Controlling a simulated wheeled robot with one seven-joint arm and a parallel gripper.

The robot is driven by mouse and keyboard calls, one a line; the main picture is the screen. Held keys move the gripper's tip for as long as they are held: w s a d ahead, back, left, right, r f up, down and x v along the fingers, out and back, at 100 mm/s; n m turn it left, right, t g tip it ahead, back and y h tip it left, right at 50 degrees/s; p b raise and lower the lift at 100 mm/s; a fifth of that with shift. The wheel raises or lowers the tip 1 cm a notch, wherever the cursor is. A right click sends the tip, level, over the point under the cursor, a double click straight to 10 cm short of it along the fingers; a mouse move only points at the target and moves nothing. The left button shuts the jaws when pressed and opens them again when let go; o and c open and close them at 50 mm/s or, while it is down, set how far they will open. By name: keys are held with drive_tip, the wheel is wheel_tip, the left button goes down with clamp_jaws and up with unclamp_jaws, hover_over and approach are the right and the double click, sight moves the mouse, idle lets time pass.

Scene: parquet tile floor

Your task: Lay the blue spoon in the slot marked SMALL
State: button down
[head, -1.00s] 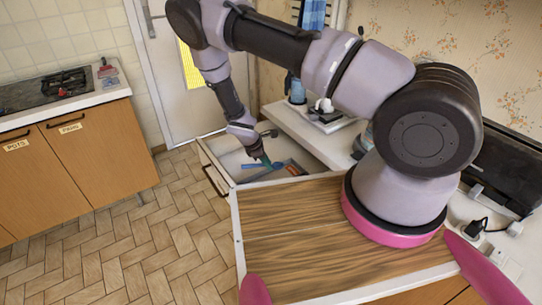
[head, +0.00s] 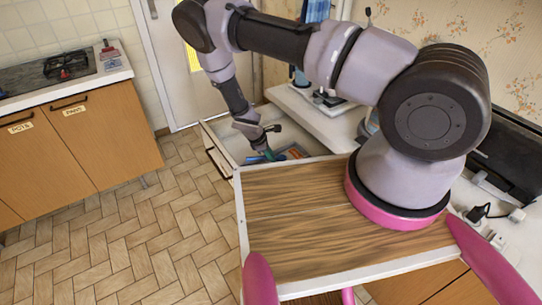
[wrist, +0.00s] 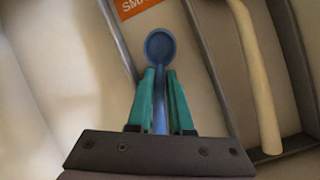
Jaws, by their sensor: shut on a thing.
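My gripper (wrist: 160,105), with teal fingers, is shut on the handle of the blue spoon (wrist: 159,46). The spoon's round bowl points away from my gripper, toward the top of the wrist view. In the head view my gripper (head: 268,155) reaches down into the open drawer (head: 222,152), and the spoon is hardly visible there.
A cream-handled utensil (wrist: 258,80) lies in the slot to the right, past a dark divider (wrist: 208,60). The wooden worktop (head: 300,240) in front of the drawer is bare. A hob (head: 65,68) and cupboards stand at left, with open parquet floor (head: 130,240) between.

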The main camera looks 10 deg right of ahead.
drive_tip(key=shift+f, duration=0.25)
drive_tip(key=c, duration=0.7)
unclamp_jaws()
drive_tip(key=shift+c, duration=0.2)
drive_tip(key=v, duration=1)
drive_tip(key=shift+r, duration=0.4)
drive_tip(key=shift+a+r, duration=0.1)
